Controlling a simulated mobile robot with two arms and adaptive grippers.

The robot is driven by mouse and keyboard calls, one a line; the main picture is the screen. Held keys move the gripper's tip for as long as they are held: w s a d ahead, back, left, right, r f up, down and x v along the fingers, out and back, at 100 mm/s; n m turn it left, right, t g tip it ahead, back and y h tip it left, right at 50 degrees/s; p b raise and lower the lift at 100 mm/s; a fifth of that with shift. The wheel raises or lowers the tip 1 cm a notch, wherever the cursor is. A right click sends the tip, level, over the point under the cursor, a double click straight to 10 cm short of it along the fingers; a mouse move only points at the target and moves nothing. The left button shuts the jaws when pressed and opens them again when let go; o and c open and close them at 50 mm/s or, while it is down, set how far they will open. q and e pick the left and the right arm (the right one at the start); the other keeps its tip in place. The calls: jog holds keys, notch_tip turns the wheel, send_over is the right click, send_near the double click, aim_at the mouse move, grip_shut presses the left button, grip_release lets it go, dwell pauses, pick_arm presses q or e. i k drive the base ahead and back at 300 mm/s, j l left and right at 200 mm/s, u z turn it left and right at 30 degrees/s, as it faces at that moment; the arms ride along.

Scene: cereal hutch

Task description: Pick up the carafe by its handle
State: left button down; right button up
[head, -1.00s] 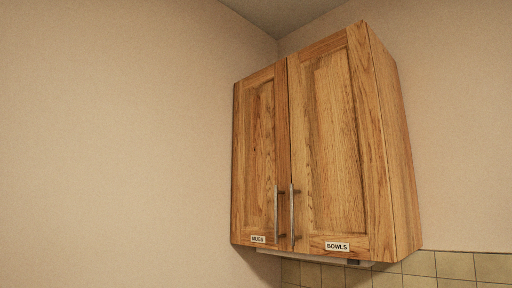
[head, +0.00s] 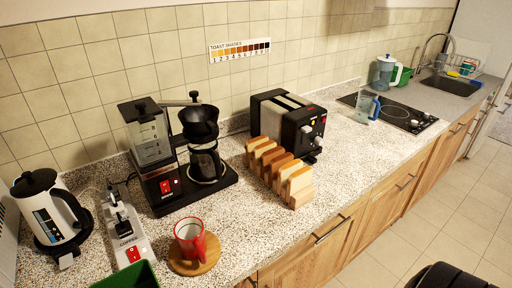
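A glass carafe (head: 204,165) with a dark lid and dark handle sits in the coffee maker (head: 158,190), under its black filter cone (head: 198,121). The handle appears to be on the carafe's front right side, but it is small and dark. Neither of my grippers can be made out in the head view.
A black toaster (head: 302,131) and a rack of bread slices (head: 281,172) stand to the right of the coffee maker. A red mug (head: 189,237) on a wooden coaster (head: 207,262) is in front.

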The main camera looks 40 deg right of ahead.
aim_at(205, 161)
jog(key=z, duration=0.75)
